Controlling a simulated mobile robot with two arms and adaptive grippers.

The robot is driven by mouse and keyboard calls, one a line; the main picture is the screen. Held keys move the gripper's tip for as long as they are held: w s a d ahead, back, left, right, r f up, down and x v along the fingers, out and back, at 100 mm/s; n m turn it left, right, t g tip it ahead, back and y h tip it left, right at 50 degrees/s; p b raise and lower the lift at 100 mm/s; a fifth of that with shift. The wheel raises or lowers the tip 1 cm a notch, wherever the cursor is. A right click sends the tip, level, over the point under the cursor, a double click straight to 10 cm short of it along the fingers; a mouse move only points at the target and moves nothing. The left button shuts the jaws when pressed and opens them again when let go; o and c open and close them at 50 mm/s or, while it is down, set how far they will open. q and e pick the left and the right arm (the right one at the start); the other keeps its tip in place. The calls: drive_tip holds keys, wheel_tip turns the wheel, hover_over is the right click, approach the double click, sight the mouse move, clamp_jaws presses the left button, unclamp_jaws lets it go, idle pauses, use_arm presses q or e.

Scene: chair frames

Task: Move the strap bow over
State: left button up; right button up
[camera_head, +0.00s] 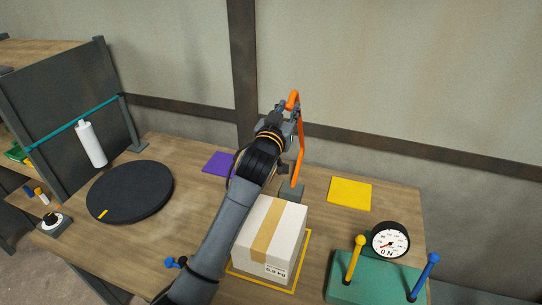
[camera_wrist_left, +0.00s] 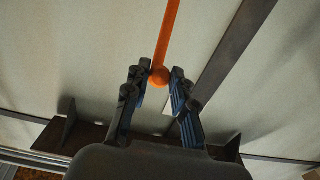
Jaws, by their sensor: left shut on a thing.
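The strap bow (camera_head: 301,150) is a thin orange bar that stands upright behind the cardboard box (camera_head: 271,238). Its lower end is at a small grey block (camera_head: 292,190) behind the box. My left gripper (camera_head: 292,112) is shut on the bow near its top. In the left wrist view, the orange bar of the bow (camera_wrist_left: 168,35) ends in a round knob between the fingers of my left gripper (camera_wrist_left: 159,80). The box sits inside a yellow outline on the table. My right gripper is not in view.
A purple square (camera_head: 218,163) and a yellow square (camera_head: 350,193) lie on the wooden table. A black disc (camera_head: 130,192) is at the left. A green block (camera_head: 375,282) with yellow and blue levers and a dial (camera_head: 390,240) stands at the right. A wall is behind.

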use_arm(q)
drive_tip(key=s+a+f+p, duration=0.2)
drive_tip(key=s+a+f, duration=0.1)
drive_tip(key=s, duration=0.6)
drive_tip(key=shift+s+f, duration=0.2)
drive_tip(key=shift+f, duration=0.1)
idle(0.5)
drive_tip(key=s+a+f+b, duration=0.1)
drive_tip(key=s+a+f, duration=0.2)
drive_tip(key=s+f, duration=0.4)
drive_tip(key=shift+s, duration=1.15)
idle(0.4)
